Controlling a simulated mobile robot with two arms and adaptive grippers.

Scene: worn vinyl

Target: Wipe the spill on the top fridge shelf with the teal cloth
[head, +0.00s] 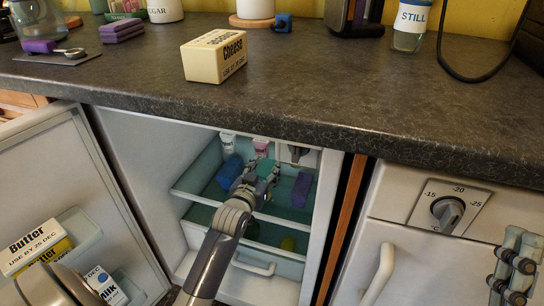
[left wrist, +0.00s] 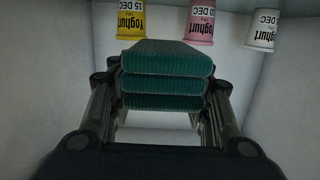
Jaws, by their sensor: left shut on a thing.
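The teal cloth (head: 265,167) is inside the open fridge, in the grip of my left gripper (head: 262,178). In the left wrist view the folded teal cloth (left wrist: 166,82) sits in layers between the two fingers. My left arm reaches into the fridge from the front, over the top shelf (head: 190,196). I cannot tell whether the cloth touches the shelf. I see no spill; my arm and the cloth hide part of the shelf. My right gripper (head: 515,264) is at the right edge, outside the fridge, and whether it is open is unclear.
A blue block (head: 229,172) stands left of my gripper and a purple block (head: 301,190) right. Yoghurt pots in yellow (left wrist: 131,20), pink (left wrist: 200,22) and white (left wrist: 262,30) are close by. The fridge door (head: 50,165) stands open at left; the counter edge (head: 250,118) overhangs.

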